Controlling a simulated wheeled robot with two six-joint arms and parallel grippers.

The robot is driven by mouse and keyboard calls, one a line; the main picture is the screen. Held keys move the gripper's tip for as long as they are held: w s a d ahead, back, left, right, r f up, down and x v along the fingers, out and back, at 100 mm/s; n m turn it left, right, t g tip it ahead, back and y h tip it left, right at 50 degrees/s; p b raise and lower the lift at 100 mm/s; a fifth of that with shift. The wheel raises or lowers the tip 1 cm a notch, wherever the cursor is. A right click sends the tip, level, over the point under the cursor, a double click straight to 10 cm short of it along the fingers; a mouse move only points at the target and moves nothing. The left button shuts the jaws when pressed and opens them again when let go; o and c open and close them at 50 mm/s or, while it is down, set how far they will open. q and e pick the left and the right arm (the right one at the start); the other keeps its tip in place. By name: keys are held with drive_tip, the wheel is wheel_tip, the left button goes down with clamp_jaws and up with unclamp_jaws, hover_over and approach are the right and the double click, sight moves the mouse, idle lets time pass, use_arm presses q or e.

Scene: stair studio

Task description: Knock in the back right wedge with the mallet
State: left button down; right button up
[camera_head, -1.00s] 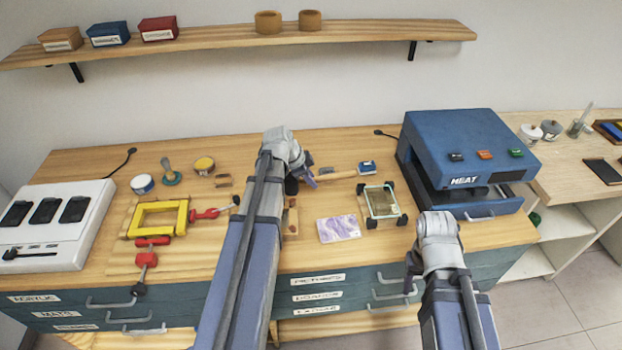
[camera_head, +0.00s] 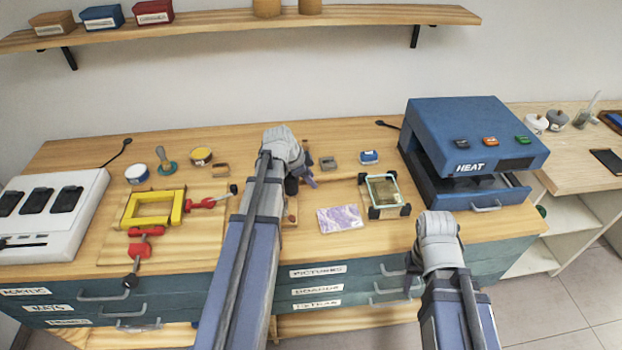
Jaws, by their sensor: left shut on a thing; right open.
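My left gripper (camera_head: 306,180) is over the middle of the bench, largely hidden behind its own wrist. A yellow frame (camera_head: 127,211) with red clamps lies on a wooden board at left. A small glazed frame with black corners (camera_head: 383,192) stands right of centre. I cannot clearly identify the back right wedge.
A blue heat press (camera_head: 470,125) stands at right, and a white switch unit (camera_head: 85,225) at left.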

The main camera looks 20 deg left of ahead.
use_arm(q)
wheel_tip(320, 180, up, 6)
drive_tip(key=p, duration=0.6)
drive_tip(key=shift+r, duration=0.1)
